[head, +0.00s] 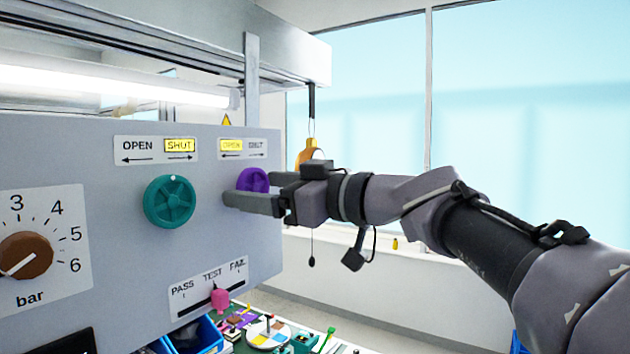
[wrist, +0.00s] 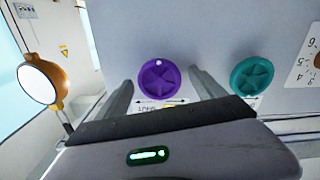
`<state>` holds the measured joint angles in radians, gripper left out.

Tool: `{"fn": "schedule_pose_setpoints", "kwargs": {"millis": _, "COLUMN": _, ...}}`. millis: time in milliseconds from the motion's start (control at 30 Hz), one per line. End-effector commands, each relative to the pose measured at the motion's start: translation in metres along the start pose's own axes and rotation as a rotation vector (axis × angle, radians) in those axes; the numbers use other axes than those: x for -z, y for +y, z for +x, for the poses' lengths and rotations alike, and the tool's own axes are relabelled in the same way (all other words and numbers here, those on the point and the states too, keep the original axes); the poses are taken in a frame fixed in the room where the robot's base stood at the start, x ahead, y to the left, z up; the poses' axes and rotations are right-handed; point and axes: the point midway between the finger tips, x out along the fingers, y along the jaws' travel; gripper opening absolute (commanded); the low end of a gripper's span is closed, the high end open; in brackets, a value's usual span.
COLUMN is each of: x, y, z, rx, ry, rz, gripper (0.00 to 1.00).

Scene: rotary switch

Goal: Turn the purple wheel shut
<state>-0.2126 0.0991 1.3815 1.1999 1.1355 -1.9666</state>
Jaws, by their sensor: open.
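The purple wheel (head: 253,180) is on the right part of the grey panel, under a label (head: 243,147) whose left word is lit yellow and whose right word reads SHUT. In the wrist view the purple wheel (wrist: 160,78) shows whole, with a white dot near its upper edge and the label partly hidden below it. My gripper (head: 238,191) is open in front of the wheel. In the wrist view the fingers of my gripper (wrist: 158,82) stand on either side of the wheel with gaps. I cannot tell how far the fingertips are from the panel.
A teal wheel (head: 169,201) sits left of the purple one, its SHUT label lit. A brown bar knob (head: 26,256) and a pink slider (head: 220,299) are on the panel. An orange lamp (head: 309,152) hangs to the right. A cluttered bench (head: 330,330) lies below.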

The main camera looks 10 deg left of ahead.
Motion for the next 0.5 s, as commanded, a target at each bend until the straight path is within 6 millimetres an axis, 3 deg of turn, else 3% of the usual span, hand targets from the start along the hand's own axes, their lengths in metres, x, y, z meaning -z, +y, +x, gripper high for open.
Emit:
{"fn": "schedule_pose_setpoints", "kwargs": {"millis": 233, "x": -0.0004, "y": 0.0001, "z": 0.0009, "rx": -0.001, "ry": 0.000, "rz": 0.000, "gripper": 0.77}}
{"fn": "schedule_pose_setpoints", "kwargs": {"millis": 500, "x": -0.0003, "y": 0.0000, "z": 0.0007, "rx": 0.000, "ry": 0.000, "rz": 0.000, "gripper": 0.24}}
